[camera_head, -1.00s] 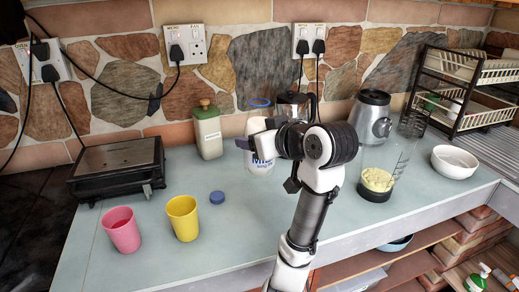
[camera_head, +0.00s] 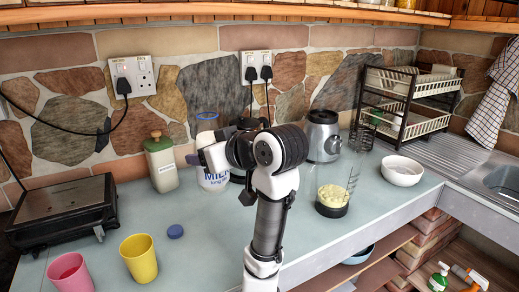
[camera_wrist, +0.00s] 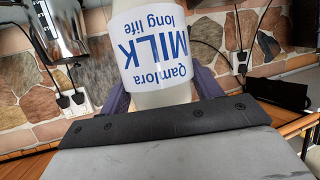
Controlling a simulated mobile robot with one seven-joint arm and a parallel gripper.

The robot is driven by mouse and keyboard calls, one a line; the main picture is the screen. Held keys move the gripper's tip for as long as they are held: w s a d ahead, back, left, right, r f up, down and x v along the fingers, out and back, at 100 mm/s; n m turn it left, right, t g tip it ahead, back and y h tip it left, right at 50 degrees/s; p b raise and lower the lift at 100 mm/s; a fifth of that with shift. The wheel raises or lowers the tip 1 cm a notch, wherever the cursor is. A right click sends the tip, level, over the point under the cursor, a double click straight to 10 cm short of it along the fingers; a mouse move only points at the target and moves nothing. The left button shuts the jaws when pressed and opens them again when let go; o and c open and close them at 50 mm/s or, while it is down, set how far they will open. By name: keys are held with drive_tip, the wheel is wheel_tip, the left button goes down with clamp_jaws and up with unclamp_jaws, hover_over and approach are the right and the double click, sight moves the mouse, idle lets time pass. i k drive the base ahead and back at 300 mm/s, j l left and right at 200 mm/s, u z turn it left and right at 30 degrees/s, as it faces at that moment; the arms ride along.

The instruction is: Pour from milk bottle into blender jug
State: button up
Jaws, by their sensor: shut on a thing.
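The milk bottle (camera_head: 212,178) is white with blue lettering and a blue ring at its top. It is upright at the back of the counter, right of the green-lidded jar. It fills the wrist view (camera_wrist: 160,50), upside down there. My gripper (camera_wrist: 160,97) is shut on the milk bottle, with a finger on each side. In the head view my wrist covers the bottle's right side. I cannot tell if its base touches the counter. The clear blender jug (camera_head: 338,178) stands on the counter to the right, with pale yellow pieces at its bottom.
A green-lidded jar (camera_head: 161,164) stands just left of the bottle. A blue cap (camera_head: 175,231), a yellow cup (camera_head: 139,260) and a pink cup (camera_head: 70,274) are at front left. The blender base (camera_head: 322,137), a white bowl (camera_head: 402,171) and a dish rack (camera_head: 409,100) are at right.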

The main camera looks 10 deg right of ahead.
sight(337, 167)
drive_tip(key=z, duration=1.65)
drive_tip(key=i+l, duration=0.15)
drive_tip(key=l, duration=0.25)
drive_tip(key=i+l, duration=0.15)
drive_tip(key=l, duration=0.25)
